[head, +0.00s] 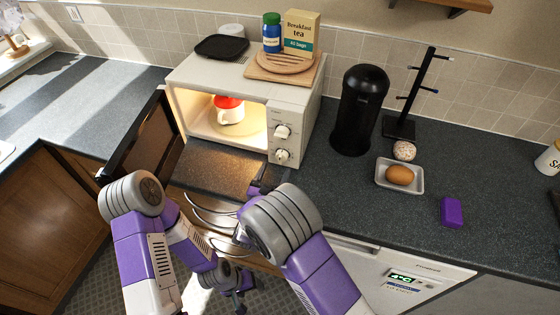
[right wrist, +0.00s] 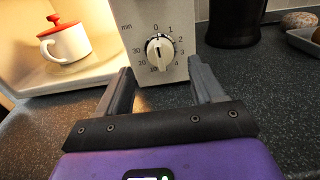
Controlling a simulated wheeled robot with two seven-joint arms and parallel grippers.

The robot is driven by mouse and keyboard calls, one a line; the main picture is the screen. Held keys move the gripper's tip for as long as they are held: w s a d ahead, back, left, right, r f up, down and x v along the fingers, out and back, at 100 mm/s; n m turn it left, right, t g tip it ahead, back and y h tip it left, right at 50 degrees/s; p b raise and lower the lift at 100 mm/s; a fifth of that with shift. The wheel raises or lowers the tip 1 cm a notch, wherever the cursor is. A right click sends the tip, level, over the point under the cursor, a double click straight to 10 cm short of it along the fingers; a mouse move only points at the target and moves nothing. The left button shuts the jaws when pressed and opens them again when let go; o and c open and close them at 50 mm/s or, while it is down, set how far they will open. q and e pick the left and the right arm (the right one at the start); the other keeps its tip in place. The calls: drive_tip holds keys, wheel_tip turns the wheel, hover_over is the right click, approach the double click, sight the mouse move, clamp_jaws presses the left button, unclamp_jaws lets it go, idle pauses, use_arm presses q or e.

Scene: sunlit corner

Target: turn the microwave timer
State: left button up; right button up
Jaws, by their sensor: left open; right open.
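The cream microwave (head: 230,83) stands on the counter with its dark door (head: 143,140) swung open to the left. Its front panel has an upper knob (head: 282,132) and a lower timer knob (head: 282,155). The timer knob (right wrist: 160,52), marked in minutes, shows in the right wrist view, ahead of and between my right fingers. My right gripper (right wrist: 160,77) is open and empty, apart from the knob; it also shows in the head view (head: 262,182), partly hidden by its arm. My left gripper (head: 240,290) is open, low in front of the cabinets.
A white mug with a red lid (head: 229,110) is inside the microwave. A board (head: 255,72), tea box and blue jar stand on top. A black canister (head: 360,110), mug stand (head: 400,126), egg dish (head: 388,185) and purple block (head: 451,211) are to the right.

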sight(280, 161)
drive_tip(key=shift+x, duration=2.35)
drive_tip(key=shift+c, duration=0.3)
drive_tip(key=c, duration=1)
